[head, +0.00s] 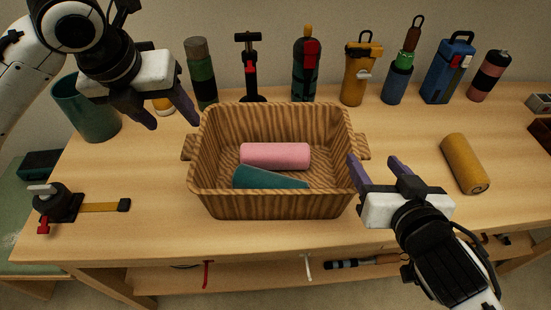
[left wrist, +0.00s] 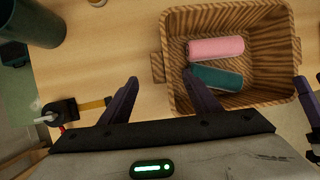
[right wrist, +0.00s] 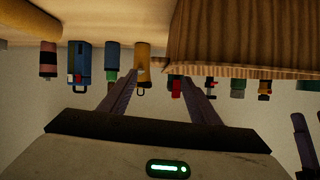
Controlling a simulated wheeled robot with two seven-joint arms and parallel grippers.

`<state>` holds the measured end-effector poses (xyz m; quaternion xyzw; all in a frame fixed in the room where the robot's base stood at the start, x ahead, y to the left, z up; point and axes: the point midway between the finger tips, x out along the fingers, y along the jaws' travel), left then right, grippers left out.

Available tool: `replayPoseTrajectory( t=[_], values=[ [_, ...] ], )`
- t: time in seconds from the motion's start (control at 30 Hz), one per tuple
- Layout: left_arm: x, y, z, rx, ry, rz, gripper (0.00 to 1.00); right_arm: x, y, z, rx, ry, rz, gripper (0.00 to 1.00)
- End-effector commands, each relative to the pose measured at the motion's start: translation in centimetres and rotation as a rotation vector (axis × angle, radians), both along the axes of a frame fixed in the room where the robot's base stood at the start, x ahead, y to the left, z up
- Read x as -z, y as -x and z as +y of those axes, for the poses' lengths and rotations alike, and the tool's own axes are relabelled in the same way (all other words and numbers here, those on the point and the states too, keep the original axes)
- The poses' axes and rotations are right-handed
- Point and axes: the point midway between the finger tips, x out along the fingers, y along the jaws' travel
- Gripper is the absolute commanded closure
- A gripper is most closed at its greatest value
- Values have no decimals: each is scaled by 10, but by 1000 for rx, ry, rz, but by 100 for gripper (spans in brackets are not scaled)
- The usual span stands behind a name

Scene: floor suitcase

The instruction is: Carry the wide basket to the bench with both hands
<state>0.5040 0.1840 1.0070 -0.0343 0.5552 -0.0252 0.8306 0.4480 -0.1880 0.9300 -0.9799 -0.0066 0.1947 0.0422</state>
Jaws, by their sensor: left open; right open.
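The wide basket (head: 275,205) is brown and striped, with a small handle on its left and right ends. It stands upright on the wooden bench (head: 400,150) and holds a pink roll (head: 275,156) and a teal roll (head: 268,179). It also shows in the left wrist view (left wrist: 290,60) and at the top of the right wrist view (right wrist: 230,52). My left gripper (head: 172,115) is open and empty, up and left of the left handle. My right gripper (head: 375,170) is open and empty, close by the basket's right end; whether it touches I cannot tell.
Several bottles and tools, such as the yellow container (head: 358,72), line the back of the bench. A teal bin (head: 88,110) stands at the left and a clamp-like tool (head: 58,203) lies in front of it. A mustard roll (head: 465,163) lies at the right.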

Motion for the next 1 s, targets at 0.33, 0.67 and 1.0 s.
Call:
replayPoseTrajectory(
  t=[0.33, 0.67, 1.0],
  values=[
    [16, -6, -2, 0, 1, 4, 43, 6, -16, 0, 1, 1, 0, 43],
    [69, -28, -7, -1, 0, 4, 43, 28, -69, 2, 2, 2, -1, 43],
    [95, -39, -9, -1, 1, 0, 43, 39, -95, 3, 0, 0, 0, 43]
  ],
)
